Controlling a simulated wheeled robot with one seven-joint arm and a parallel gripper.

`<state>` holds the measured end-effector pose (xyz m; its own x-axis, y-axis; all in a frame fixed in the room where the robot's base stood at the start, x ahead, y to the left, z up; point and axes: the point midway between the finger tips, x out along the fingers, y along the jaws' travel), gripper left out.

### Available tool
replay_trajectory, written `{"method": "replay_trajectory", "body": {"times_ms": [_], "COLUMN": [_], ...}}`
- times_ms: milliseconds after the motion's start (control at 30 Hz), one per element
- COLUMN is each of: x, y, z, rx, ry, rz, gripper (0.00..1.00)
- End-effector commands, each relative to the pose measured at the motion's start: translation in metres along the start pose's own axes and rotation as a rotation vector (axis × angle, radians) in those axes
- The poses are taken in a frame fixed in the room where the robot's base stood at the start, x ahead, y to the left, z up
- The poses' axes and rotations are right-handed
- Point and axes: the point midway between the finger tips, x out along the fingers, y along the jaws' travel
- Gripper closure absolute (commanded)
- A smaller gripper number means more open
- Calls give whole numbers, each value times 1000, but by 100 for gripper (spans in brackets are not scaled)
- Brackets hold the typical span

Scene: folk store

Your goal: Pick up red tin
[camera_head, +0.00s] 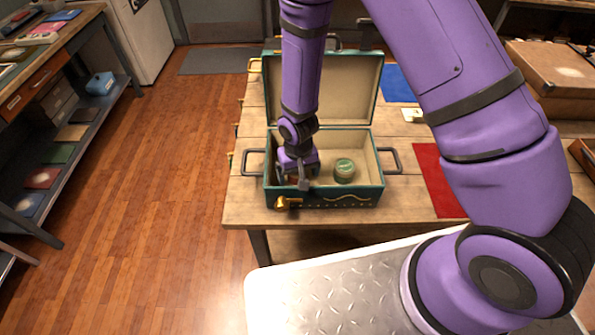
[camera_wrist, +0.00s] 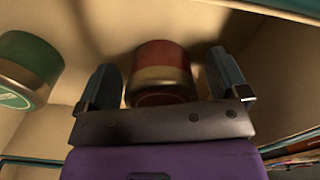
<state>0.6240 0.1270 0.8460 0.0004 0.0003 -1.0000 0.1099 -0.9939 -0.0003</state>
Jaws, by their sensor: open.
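The red tin (camera_wrist: 160,57) lies between the two open fingers of my gripper (camera_wrist: 160,90) in the wrist view. Its sides show red, with a gold-coloured band. Both fingers stand apart from it, with a gap on each side. In the head view my gripper (camera_head: 299,178) reaches down into the left part of an open green case (camera_head: 325,197); the arm and gripper hide most of the red tin there. A green tin (camera_head: 344,170) stands in the case to the right of my gripper; it also shows at the left of the wrist view (camera_wrist: 30,68).
The case stands on a wooden table (camera_head: 240,206), its lid (camera_head: 345,85) raised at the back. Its walls are close around my gripper. A red mat (camera_head: 436,180) and a blue mat (camera_head: 398,84) lie to the right. Shelves (camera_head: 75,130) stand across the floor at left.

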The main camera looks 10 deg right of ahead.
Motion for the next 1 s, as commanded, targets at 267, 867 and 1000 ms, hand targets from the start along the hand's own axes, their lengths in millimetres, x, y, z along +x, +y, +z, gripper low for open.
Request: {"method": "replay_trajectory", "body": {"times_ms": [267, 867, 1000], "x": [0, -21, -44], "y": [0, 0, 0], "z": [0, -1, -1], "rx": [0, 0, 0], "ry": [0, 2, 4], "rz": [0, -1, -2], "gripper": [60, 63, 63]}}
